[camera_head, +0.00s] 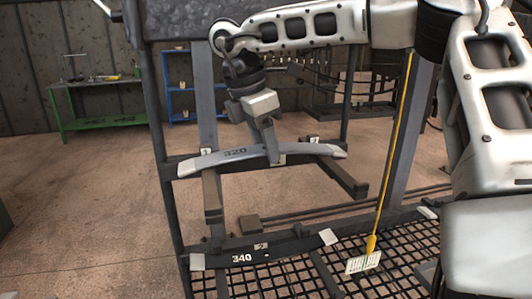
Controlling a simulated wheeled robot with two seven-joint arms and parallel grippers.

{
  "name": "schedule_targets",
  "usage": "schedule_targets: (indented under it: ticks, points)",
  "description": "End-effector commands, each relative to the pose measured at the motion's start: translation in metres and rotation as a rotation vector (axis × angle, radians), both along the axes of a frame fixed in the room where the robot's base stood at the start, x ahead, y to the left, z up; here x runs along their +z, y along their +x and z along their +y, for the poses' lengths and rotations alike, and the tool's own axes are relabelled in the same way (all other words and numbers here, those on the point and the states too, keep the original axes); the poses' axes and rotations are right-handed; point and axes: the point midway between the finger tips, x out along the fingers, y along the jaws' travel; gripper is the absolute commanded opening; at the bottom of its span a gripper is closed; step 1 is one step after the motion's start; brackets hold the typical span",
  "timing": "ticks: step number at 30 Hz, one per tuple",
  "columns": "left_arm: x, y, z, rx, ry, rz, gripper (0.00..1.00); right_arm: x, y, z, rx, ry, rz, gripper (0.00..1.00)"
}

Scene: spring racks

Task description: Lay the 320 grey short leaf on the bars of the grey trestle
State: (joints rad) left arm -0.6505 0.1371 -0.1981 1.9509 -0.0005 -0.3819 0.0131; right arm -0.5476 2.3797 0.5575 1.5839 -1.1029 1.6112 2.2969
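The grey short leaf (208,160), marked 320 and with pale ends, lies across the picture in the middle of the camera_head view, in front of a dark rack. My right gripper (271,155) comes down from above onto the leaf, right of its number. Its fingers appear closed around the leaf's middle. Two bars stick out below the leaf, a left bar (211,197) and a right bar (343,178). I cannot tell whether the leaf touches them. My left gripper is not in view.
A dark leaf (215,260) marked 340 lies low on the rack, above a black mesh (290,280). A green bench (100,122) and blue shelf (180,100) stand behind. Open floor lies left.

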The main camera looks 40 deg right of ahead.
Motion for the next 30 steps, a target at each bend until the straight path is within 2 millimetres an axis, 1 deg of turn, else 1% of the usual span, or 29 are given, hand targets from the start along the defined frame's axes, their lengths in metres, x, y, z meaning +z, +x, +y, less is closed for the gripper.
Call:
schedule_targets:
  ticks: [10, 14, 17, 20, 23, 30]
  points:
    - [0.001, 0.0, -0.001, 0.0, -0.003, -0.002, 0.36, 0.004, 0.001, 0.0, 0.003, -0.003, -0.006, 0.0]
    - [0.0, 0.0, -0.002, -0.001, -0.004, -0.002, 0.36, 0.011, 0.002, 0.0, 0.004, -0.003, -0.009, 0.0]
    - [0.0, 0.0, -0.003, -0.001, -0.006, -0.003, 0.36, 0.022, 0.002, 0.0, 0.002, -0.006, -0.011, 0.0]
    - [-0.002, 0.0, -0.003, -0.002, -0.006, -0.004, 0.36, 0.036, 0.001, 0.001, 0.004, -0.004, -0.013, 0.0]
    - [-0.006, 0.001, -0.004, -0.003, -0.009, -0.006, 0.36, 0.049, -0.006, 0.013, 0.006, -0.006, -0.012, 0.0]
    - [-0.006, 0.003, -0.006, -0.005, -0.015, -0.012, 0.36, 0.091, -0.025, 0.043, 0.004, -0.004, -0.009, 0.0]
